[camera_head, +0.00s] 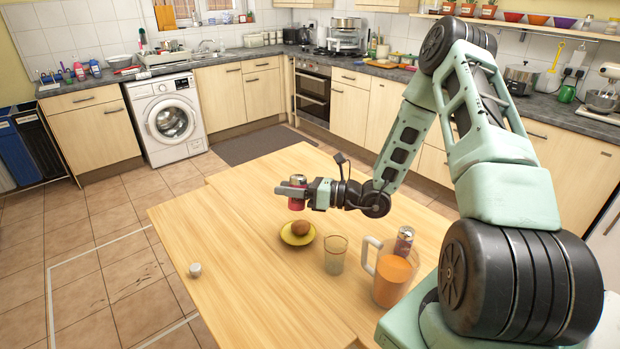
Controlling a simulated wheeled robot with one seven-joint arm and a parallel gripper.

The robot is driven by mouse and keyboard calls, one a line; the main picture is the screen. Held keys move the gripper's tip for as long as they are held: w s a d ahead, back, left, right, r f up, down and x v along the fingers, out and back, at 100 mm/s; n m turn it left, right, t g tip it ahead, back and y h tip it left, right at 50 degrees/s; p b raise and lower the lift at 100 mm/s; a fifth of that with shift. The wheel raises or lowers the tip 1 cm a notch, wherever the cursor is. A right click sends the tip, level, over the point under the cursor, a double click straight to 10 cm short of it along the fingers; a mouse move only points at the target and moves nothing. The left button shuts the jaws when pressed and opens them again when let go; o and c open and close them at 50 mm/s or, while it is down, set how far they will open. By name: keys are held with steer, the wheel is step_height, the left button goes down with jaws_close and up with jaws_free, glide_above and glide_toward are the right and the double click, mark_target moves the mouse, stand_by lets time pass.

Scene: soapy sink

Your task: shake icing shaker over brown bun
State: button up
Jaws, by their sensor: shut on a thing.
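My gripper (291,190) is shut on a small shaker (297,204) with a reddish body and a pale grey upper end. Which end is its lid is too small to tell, and the fingers hide its middle. It is held above the table, just over the brown bun (302,227), apart from it. The bun sits on a small yellow plate (287,238) near the table's middle. No icing is visible on the bun at this size.
On the wooden table (235,290), a clear glass (335,258) stands right of the plate. Farther right are a jug of orange drink (393,280) and a second red and silver shaker (404,238). A small white object (195,269) lies near the left edge. The front left is clear.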

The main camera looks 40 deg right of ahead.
steer(key=f+m+p, duration=0.1)
steer(key=m+p, duration=0.1)
steer(key=m, duration=0.6)
steer(key=w+d+f+m+p, duration=0.1)
steer(key=f+m+p, duration=0.1)
steer(key=m, duration=0.7)
steer(key=f+m+p, duration=0.1)
steer(key=m+p, duration=0.2)
steer(key=m, duration=0.6)
steer(key=shift+w+d+f, duration=0.15)
steer(key=shift+w+f, duration=0.2)
steer(key=shift+f, duration=0.05)
step_height(320, 180, up, 4)
steer(key=p, duration=0.3)
steer(key=shift+f, duration=0.2)
